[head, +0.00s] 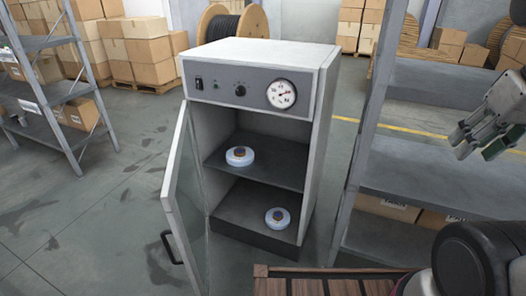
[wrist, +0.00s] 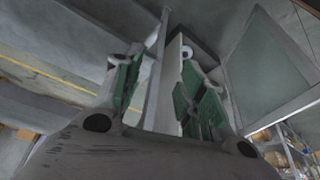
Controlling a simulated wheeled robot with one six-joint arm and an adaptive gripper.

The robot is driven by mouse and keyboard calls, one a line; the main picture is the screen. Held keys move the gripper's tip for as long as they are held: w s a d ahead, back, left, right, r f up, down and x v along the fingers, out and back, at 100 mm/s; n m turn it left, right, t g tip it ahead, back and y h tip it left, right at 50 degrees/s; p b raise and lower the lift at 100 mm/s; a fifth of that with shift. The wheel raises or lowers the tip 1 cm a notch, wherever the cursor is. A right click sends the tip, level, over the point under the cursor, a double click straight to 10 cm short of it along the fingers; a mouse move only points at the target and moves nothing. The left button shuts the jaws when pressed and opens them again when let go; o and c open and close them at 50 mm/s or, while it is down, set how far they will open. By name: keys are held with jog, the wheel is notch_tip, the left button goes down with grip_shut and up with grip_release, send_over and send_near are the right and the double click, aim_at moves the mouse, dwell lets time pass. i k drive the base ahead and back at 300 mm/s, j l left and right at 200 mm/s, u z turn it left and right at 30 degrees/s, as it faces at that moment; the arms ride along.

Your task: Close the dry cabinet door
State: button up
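The dry cabinet (head: 255,52) is a white box with a grey control panel. Its glass door (head: 183,205) stands wide open, swung out to the left, with a black handle (head: 171,247) low on its free edge. Two white round spools sit inside, one (head: 240,156) on the upper shelf and one (head: 278,218) on the cabinet floor. My gripper (head: 462,143) is at the upper right, far from the door and touching nothing visible. In the wrist view its fingers (wrist: 160,75) are apart and appear empty; a framed glass panel, apparently the door (wrist: 268,65), shows at right.
A grey metal shelf unit (head: 400,178) stands right of the cabinet, between it and my gripper. Another shelf rack (head: 45,100) is at far left. A slatted wooden surface (head: 320,285) lies at bottom. Floor left of the door is clear.

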aim_at(182, 196)
jog(key=i+j+u, duration=0.1)
jog(key=j+u, duration=0.3)
jog(key=i+j+u, duration=0.1)
jog(key=j+u, duration=0.25)
jog(key=i+j+u, duration=0.15)
jog(key=u, duration=0.25)
jog(key=j, duration=0.1)
